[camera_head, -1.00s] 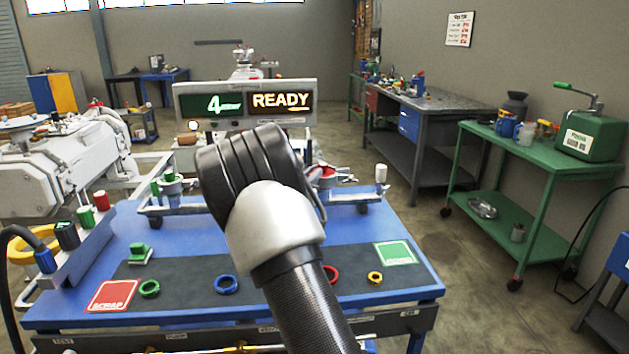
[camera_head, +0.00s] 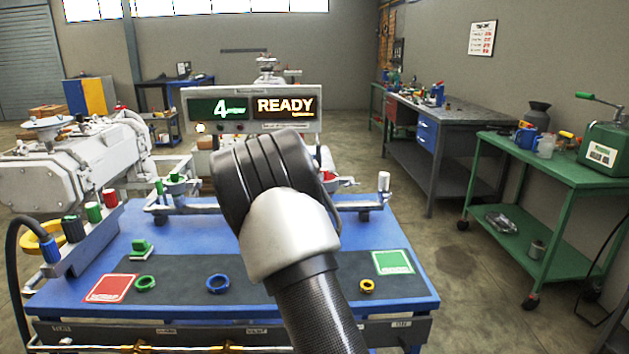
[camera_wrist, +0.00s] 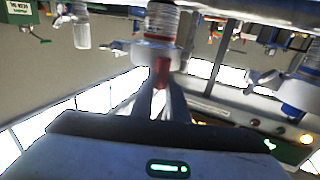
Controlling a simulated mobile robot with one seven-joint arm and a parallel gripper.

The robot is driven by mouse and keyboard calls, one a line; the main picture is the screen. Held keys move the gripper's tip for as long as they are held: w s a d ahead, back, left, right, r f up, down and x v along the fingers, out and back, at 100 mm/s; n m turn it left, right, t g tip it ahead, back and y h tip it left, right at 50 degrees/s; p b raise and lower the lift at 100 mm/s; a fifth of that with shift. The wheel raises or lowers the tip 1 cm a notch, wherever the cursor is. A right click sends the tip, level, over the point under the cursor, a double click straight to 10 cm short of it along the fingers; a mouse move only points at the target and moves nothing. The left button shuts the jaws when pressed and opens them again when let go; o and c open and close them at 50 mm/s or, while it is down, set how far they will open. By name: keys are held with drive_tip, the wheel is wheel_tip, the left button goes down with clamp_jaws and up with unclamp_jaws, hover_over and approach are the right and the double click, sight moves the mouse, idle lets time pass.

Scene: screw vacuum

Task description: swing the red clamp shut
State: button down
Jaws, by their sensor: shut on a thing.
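The red clamp shows in the wrist view as a small red piece (camera_wrist: 161,71) between my fingertips, under a clear fitting with a red band (camera_wrist: 160,22). My gripper (camera_wrist: 160,88) is shut on this red piece. In the head view, a bit of red (camera_head: 330,177) shows at the right edge of my arm, on the rail at the back of the blue table (camera_head: 90,262). My arm hides my gripper and most of the clamp there. How far the clamp has swung cannot be told.
A sign reading "4" and "READY" (camera_head: 252,107) stands behind the rail. A green ring (camera_head: 145,283), blue ring (camera_head: 217,283) and yellow ring (camera_head: 367,286) lie on the dark mat. A white post (camera_head: 384,181) stands on the rail's right end. A green cart (camera_head: 560,172) stands right.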

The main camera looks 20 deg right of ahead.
drive_tip(key=c, duration=1.7)
unclamp_jaws()
drive_tip(key=shift+c, duration=0.2)
drive_tip(key=p+v, duration=0.2)
drive_tip(key=v, duration=1.5)
drive_tip(key=shift+s+p, duration=0.2)
drive_tip(key=shift+p, duration=0.2)
drive_tip(key=shift+a, duration=0.1)
